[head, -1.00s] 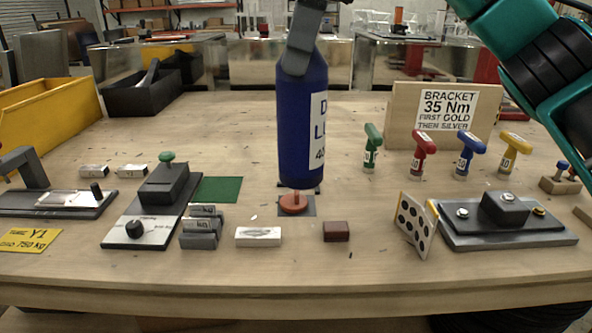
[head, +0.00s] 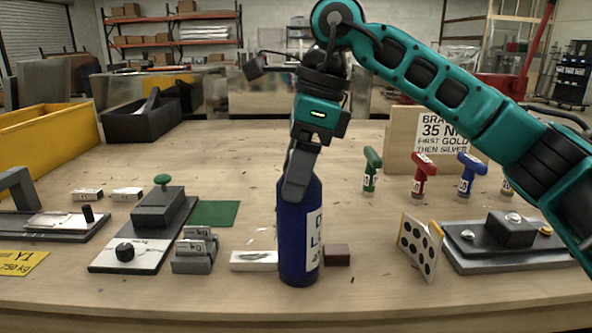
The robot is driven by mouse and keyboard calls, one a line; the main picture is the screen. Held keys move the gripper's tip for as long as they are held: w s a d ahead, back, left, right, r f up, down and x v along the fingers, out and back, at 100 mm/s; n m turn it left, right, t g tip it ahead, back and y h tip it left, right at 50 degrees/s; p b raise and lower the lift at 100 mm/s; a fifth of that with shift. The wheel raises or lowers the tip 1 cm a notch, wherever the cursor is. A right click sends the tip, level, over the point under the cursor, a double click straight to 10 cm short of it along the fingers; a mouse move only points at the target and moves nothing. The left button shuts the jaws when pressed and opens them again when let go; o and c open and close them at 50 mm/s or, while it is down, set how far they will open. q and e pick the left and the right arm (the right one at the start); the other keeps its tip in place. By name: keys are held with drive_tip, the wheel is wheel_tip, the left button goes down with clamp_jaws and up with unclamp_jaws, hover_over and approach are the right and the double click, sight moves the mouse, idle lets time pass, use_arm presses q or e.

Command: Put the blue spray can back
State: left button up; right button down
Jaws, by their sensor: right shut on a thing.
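The blue spray can (head: 298,232) is upright in the middle of the head view, with part of a white lettered label facing right. My right gripper (head: 297,183) comes down from above and is shut on the can's top. The can's base appears at or just above the table, in front of the row of small blocks; I cannot tell whether it touches. The orange disc on its dark square pad is hidden behind the can. My left gripper is not in view.
A white block (head: 254,260) is close left of the can and a dark red block (head: 337,254) close right. A dotted card (head: 419,247), T-handled tools (head: 423,175) and a clamp fixture (head: 510,232) stand right. A green mat (head: 214,213) lies left.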

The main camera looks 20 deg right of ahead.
drive_tip(key=c, duration=0.6)
unclamp_jaws()
drive_tip(key=shift+f, duration=0.1)
drive_tip(key=o, duration=0.5)
drive_tip(key=shift+r, duration=0.35)
drive_tip(key=p+v, duration=0.2)
drive_tip(key=v, duration=0.9)
drive_tip(key=shift+r+p, duration=0.3)
drive_tip(key=shift+r, duration=0.05)
